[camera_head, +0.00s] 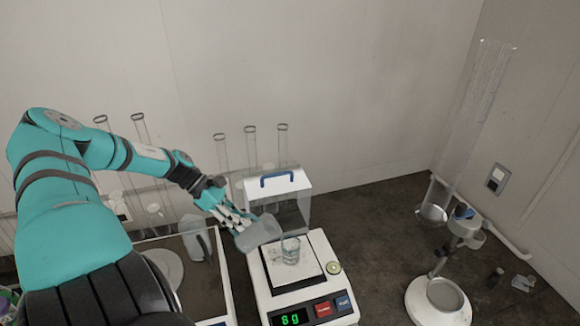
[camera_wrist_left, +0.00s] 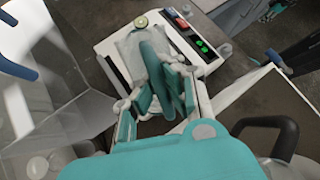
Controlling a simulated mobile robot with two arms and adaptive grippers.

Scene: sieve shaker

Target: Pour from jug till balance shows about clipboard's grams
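The white balance (camera_head: 265,285) stands on the dark bench, and its green display (camera_head: 290,319) reads 8 g. A small clear beaker (camera_head: 291,251) stands upright on its pan. My left gripper (camera_head: 236,217) is shut on the grey translucent jug (camera_head: 260,234), which is tilted toward the beaker. The jug's mouth is close to the beaker's upper left. I cannot make out a stream. In the left wrist view the gripper fingers (camera_wrist_left: 165,88) close around the jug's handle, with the balance (camera_wrist_left: 110,45) beyond. I cannot identify the clipboard. My right gripper is not in view.
Tall glass cylinders (camera_head: 252,150) stand along the back wall. The bench right of the balance is mostly clear.

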